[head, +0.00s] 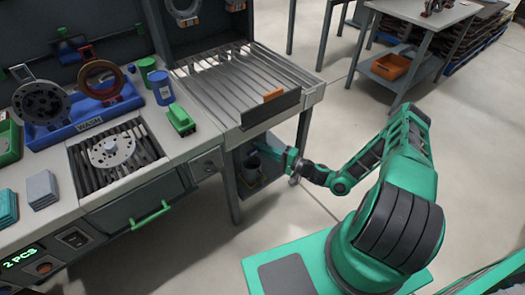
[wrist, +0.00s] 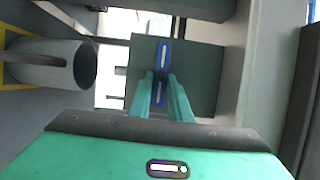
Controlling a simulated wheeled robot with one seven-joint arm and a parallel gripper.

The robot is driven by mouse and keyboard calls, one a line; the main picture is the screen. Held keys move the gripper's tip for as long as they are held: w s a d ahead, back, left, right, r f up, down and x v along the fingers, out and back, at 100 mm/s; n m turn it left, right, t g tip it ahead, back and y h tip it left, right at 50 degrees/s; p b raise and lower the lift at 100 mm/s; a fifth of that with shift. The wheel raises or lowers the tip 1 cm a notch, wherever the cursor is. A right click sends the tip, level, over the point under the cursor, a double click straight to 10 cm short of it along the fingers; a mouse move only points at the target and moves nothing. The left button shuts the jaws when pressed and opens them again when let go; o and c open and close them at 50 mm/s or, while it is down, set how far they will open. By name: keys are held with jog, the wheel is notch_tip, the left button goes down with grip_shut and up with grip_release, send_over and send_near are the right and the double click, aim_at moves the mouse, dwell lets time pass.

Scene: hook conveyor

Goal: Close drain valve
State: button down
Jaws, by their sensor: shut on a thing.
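The drain valve appears in the wrist view as a narrow blue handle (wrist: 163,54) with a dark round part at its middle, in front of a dark grey plate (wrist: 200,70). The handle runs up and down in that picture. My gripper (wrist: 163,82) has its two green fingers closed together at the dark middle part of the valve. In the head view my gripper (head: 289,160) reaches under the right end of the bench, beside the leg. The valve itself is hidden or too small to make out there.
A grey cylindrical container (wrist: 50,66) lies left of the fingers in the wrist view. The slatted rack (head: 235,85) is above my gripper. The floor to the right is open.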

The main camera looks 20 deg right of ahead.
jog(key=shift+d+f, duration=0.1)
jog(key=shift+f, duration=0.15)
jog(key=c, duration=1.8)
grip_release()
jog(key=shift+o, duration=0.8)
jog(key=shift+r, duration=0.1)
jog(key=v, duration=1)
jog(key=shift+s+d, duration=0.25)
